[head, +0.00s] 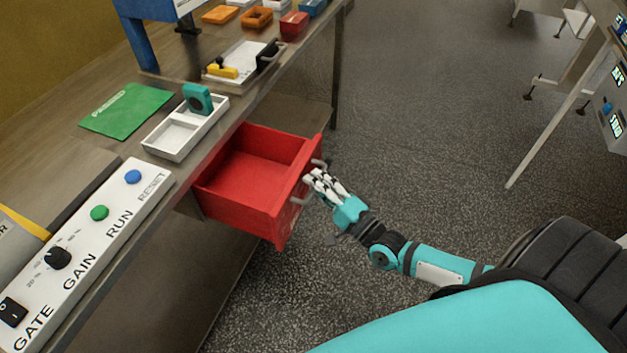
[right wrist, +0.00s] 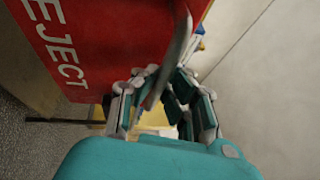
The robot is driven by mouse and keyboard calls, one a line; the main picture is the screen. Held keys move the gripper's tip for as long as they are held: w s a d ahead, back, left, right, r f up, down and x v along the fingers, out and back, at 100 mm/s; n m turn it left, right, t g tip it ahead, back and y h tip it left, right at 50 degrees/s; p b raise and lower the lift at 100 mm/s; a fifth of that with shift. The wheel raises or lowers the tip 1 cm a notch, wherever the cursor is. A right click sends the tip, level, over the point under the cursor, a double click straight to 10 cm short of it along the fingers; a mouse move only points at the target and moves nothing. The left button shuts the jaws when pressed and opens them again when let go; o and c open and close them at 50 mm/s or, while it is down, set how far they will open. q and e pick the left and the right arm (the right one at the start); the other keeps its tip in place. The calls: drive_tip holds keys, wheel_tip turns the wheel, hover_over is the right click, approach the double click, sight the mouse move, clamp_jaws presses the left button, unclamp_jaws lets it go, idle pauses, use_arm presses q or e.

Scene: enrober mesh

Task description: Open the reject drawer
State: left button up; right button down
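The red reject drawer (head: 262,213) is pulled well out from under the bench, and its inside looks empty. Its front, with white lettering (right wrist: 62,45), fills the upper left of the right wrist view. A grey bar handle (right wrist: 178,50) stands out from that front; part of it also shows in the head view (head: 297,199). My right gripper (head: 313,181) is at the handle. In the right wrist view its fingers (right wrist: 165,88) are apart, with the handle's end between them and a gap beside it. My left gripper is not in view.
A control panel (head: 118,222) with buttons and a knob lies at the bench's front edge. A white tray (head: 173,140) with a teal part and a green mat (head: 126,108) are on the bench (head: 90,68). The floor (head: 420,130) right of the drawer is clear.

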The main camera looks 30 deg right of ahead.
drive_tip(key=c, duration=1.7)
unclamp_jaws()
drive_tip(key=shift+f, duration=0.2)
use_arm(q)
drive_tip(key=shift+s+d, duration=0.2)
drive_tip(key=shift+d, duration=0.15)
use_arm(e)
drive_tip(key=o, duration=0.3)
drive_tip(key=shift+r, duration=0.1)
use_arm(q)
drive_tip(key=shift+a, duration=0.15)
use_arm(e)
drive_tip(key=shift+s, duration=0.1)
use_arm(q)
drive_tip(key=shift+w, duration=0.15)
use_arm(e)
drive_tip(key=v, duration=1.2)
drive_tip(key=shift+r, duration=0.1)
